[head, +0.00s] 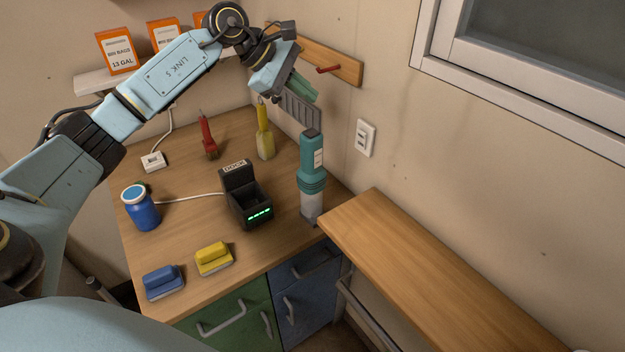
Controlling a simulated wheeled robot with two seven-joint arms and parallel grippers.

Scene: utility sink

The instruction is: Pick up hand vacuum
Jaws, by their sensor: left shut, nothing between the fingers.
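The hand vacuum (312,160) looks like the teal upright device with a dark top, a pale label and a clear lower end. It stands at the right edge of the wooden counter, to the right of a black dock (240,200) with green lights. My left gripper (303,90) is above the vacuum, near the wall rail, shut and empty. It appears apart from the vacuum. A grey ribbed piece (298,109) shows just below it; I cannot tell what it belongs to. My right gripper is not in view.
On the counter (185,200) are a blue jar (141,212), blue and yellow brushes (163,284) at the front, and red (208,140) and yellow (265,140) tools at the back. A wooden ledge (430,270) lies at right. A wall rail (335,65) is behind my gripper.

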